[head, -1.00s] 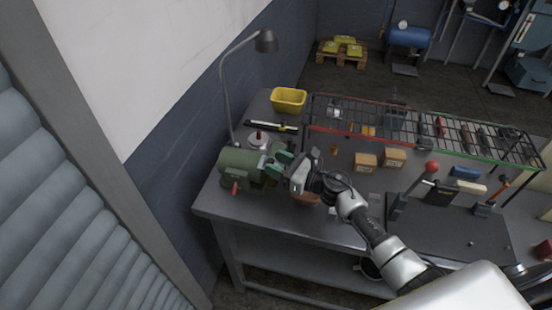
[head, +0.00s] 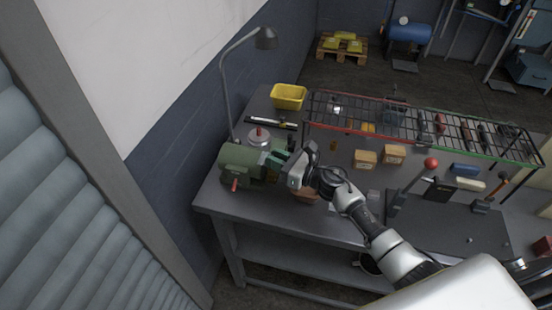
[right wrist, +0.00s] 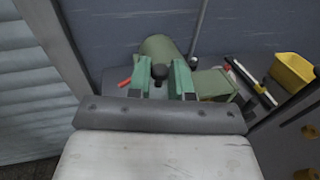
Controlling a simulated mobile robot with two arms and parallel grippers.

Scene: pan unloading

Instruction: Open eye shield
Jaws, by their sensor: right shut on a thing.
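A green bench grinder (head: 238,165) with a red handle (head: 234,185) stands at the left end of the workbench. It also shows in the right wrist view as a green rounded body (right wrist: 158,48) with the red handle (right wrist: 124,84) to its left. My right gripper (head: 277,161) is at the grinder's right side. In the right wrist view its two green fingers (right wrist: 162,80) are on either side of a small dark knob (right wrist: 160,72), and it is shut on this. The eye shield itself is not clearly distinguishable; my fingers hide part of that area. My left gripper is not in view.
A desk lamp (head: 265,38) rises behind the grinder, with a yellow bin (head: 289,96) at the back. A wire rack (head: 420,125) spans the bench's rear right.

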